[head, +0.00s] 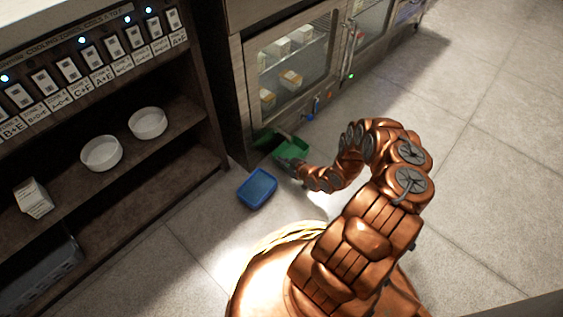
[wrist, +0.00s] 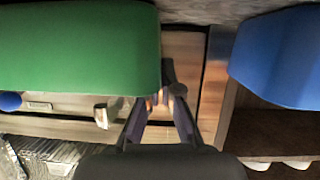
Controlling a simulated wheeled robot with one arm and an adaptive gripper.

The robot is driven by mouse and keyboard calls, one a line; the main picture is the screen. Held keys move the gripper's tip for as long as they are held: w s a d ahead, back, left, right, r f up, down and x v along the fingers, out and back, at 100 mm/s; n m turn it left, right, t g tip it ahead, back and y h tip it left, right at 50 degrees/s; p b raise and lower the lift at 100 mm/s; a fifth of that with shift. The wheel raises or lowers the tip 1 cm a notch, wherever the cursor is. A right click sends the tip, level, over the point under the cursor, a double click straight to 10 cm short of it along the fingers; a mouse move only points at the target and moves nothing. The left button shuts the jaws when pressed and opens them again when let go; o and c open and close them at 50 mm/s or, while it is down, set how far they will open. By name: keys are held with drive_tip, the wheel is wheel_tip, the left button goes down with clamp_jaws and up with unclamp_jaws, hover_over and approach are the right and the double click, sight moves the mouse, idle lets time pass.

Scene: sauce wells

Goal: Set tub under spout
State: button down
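A green tub (head: 295,147) is on or just above the floor in front of the glass-fronted cabinet. My gripper (head: 286,164) is at its near side. In the wrist view, which is upside down, the green tub (wrist: 75,50) fills the upper left. The fingers (wrist: 162,97) reach to its lower right corner, one fingertip beside its end, the other partly hidden. I cannot tell whether they are closed on its wall. A blue tub (head: 257,188) lies on the floor to the left, also in the wrist view (wrist: 285,55). A blue-handled spout (head: 310,115) is low on the cabinet front.
A dark shelf unit on the left holds two white bowls (head: 101,153) (head: 148,123) and a white carton (head: 33,198). Labelled switches with some blue lights run above. The glass-fronted cabinet (head: 244,105) stands behind the green tub. Floor to the right (head: 470,190) is clear.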

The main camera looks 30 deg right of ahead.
drive_tip(key=shift+f, duration=0.2)
drive_tip(key=c, duration=1.3)
unclamp_jaws()
drive_tip(key=shift+r, duration=0.1)
